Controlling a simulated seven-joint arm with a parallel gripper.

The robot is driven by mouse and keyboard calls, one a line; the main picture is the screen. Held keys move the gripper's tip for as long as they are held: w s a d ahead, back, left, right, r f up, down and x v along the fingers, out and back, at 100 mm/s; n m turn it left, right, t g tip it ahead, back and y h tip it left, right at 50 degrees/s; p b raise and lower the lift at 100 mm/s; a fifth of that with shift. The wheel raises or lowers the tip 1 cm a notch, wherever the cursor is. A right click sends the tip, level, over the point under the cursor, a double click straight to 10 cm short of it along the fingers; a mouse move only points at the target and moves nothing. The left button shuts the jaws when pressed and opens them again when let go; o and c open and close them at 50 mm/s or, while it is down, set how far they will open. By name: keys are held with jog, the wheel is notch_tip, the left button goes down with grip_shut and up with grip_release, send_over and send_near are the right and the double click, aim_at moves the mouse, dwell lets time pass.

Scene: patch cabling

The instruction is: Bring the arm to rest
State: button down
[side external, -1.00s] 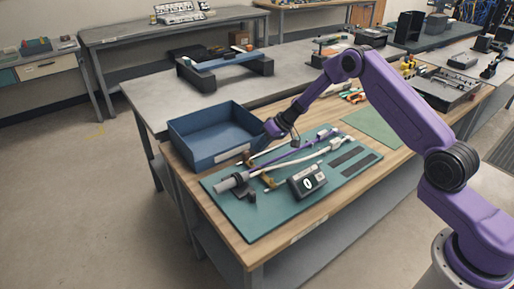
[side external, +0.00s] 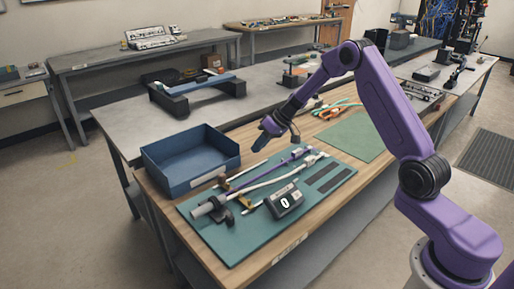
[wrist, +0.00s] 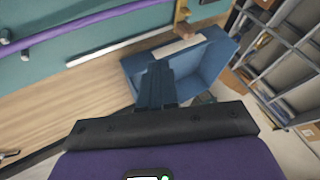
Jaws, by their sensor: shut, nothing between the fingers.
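My gripper (side external: 262,141) is shut and empty. It hangs above the wooden bench near the right corner of the blue bin, clear of the cables. In the wrist view my gripper (wrist: 156,72) shows from behind, its closed fingers in front of the blue bin (wrist: 208,62). The teal mat (side external: 228,243) carries white and purple cables (side external: 275,174) and a small dark box with a lit "0" display (side external: 286,202). In the wrist view a white cable (wrist: 90,48) and a purple cable (wrist: 75,24) cross the mat.
The blue bin (side external: 190,182) stands on the bench at the mat's back left. A green mat (side external: 352,137) lies bare at the right. Orange-handled tools (side external: 330,110) lie behind my gripper. A grey table (side external: 125,125) with a dark stand is farther back.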

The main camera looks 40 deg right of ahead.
jog(key=s+a+r+n+g+h, duration=0.1)
jog(key=s+a+r+n+g, duration=0.25)
jog(key=s+a, duration=0.55)
jog(key=s+a+r+n+g, duration=0.2)
jog(key=s+a+r, duration=0.4)
jog(key=s, duration=0.6)
jog(key=s+d+r+n+h, duration=0.1)
jog(key=s+d+n+h, duration=0.1)
jog(key=s, duration=1)
jog(key=s+d+n+t+h, duration=0.1)
jog(key=s+d+n, duration=0.3)
jog(key=s, duration=0.8)
jog(key=shift+s+r+h, duration=0.2)
jog(key=shift+r+h, duration=0.2)
jog(key=shift+h, duration=0.3)
